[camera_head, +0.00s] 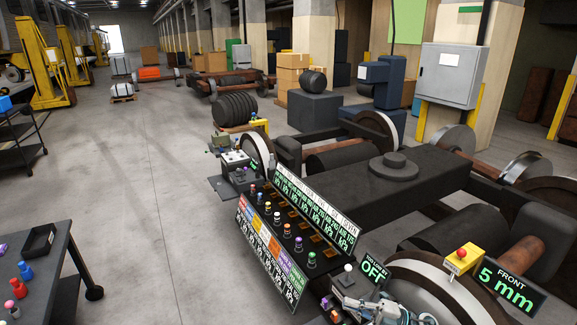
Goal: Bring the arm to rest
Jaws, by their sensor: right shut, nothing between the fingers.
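My right gripper (364,304) shows at the bottom edge, right of centre. It is shut and empty, close to the lower end of the control rack and beside a railcar wheel (420,285). The rest of that arm is mostly cut off by the frame. My left gripper is not in view. The control rack (290,232) carries rows of coloured knobs and lit kPa labels. A sign reading OFF (374,269) stands just above the gripper.
The dark railcar bogie (400,175) fills the right side. A yellow box with a red button (462,258) and a "FRONT 5 mm" display (508,287) stand at the lower right. A dark cart (60,270) is at the lower left. The floor between is clear.

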